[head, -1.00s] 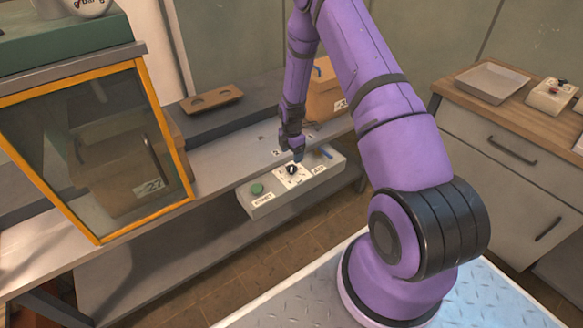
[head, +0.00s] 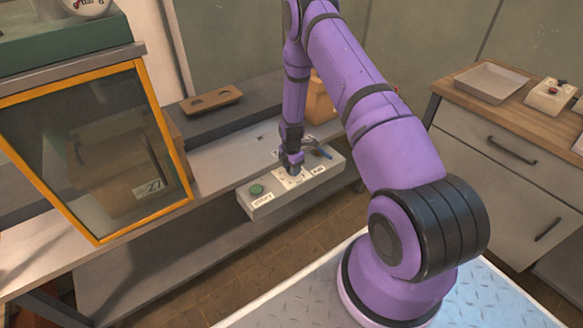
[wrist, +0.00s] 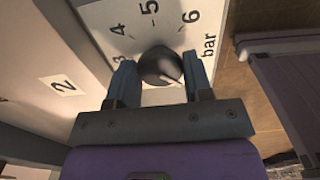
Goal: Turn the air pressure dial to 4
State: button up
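The air pressure dial has a round black knob (wrist: 158,64) on a white plate marked 3, 4, 5, 6 and "bar". A white pointer line on the knob aims to the lower right in the wrist view, away from the 4. My gripper (wrist: 160,75) has one finger on each side of the knob, with little or no gap visible. Whether the fingers press on it is unclear. In the head view my gripper (head: 292,172) is down over the dial plate (head: 286,180) and hides most of the knob.
A yellow-framed glass case (head: 155,110) stands to the left. A brown box (head: 320,100) is behind my arm.

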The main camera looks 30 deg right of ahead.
jog(key=c, duration=0.4)
jog(key=shift+o, duration=0.2)
